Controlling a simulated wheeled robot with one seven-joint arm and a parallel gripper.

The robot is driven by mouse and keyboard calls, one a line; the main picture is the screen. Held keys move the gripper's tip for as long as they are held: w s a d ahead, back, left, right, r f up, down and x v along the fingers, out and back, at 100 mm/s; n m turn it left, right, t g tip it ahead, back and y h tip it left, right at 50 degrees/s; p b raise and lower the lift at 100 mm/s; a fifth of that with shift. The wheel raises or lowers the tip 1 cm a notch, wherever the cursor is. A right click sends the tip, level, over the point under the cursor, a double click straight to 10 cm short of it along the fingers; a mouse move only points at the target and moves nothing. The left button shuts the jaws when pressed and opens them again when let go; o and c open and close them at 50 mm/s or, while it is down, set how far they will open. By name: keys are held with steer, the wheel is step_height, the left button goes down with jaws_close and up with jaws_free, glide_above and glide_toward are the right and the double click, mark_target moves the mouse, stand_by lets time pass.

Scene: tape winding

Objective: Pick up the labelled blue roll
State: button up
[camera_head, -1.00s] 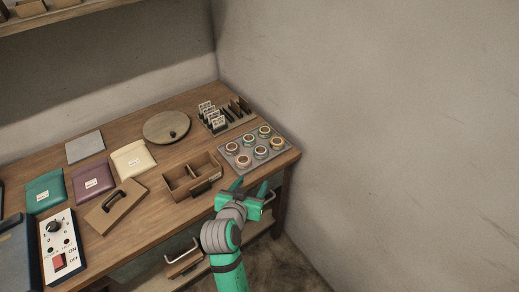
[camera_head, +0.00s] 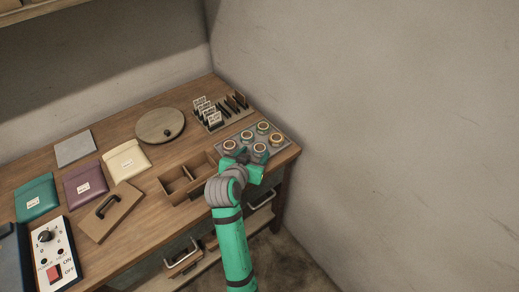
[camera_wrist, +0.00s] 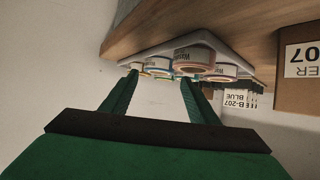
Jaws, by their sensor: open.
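Several tape rolls stand on a grey tray (camera_head: 286,149) at the table's right end, in two rows. Their rims differ in colour. A bluish-green rim shows on the back-row roll (camera_head: 263,128) and on the front roll (camera_head: 260,151); I cannot tell for sure which is the labelled blue one. My gripper (camera_head: 247,158) is at the tray's front edge, by the front rolls. In the wrist view its green fingers (camera_wrist: 158,82) are apart, pointing at the rolls, with nothing held. Labels show on a roll (camera_wrist: 193,55), but I cannot read them fully.
A card rack (camera_head: 217,121) stands behind the tray, and its cards show in the wrist view, one reading "B-207 BLUE" (camera_wrist: 240,100). A divided wooden box (camera_head: 172,188) is left of my gripper. A round turntable (camera_head: 155,125) stands behind. The wall is close on the right.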

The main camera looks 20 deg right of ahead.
mark_target(261, 146)
steer(key=shift+x, duration=2.4)
steer(key=c, duration=0.8)
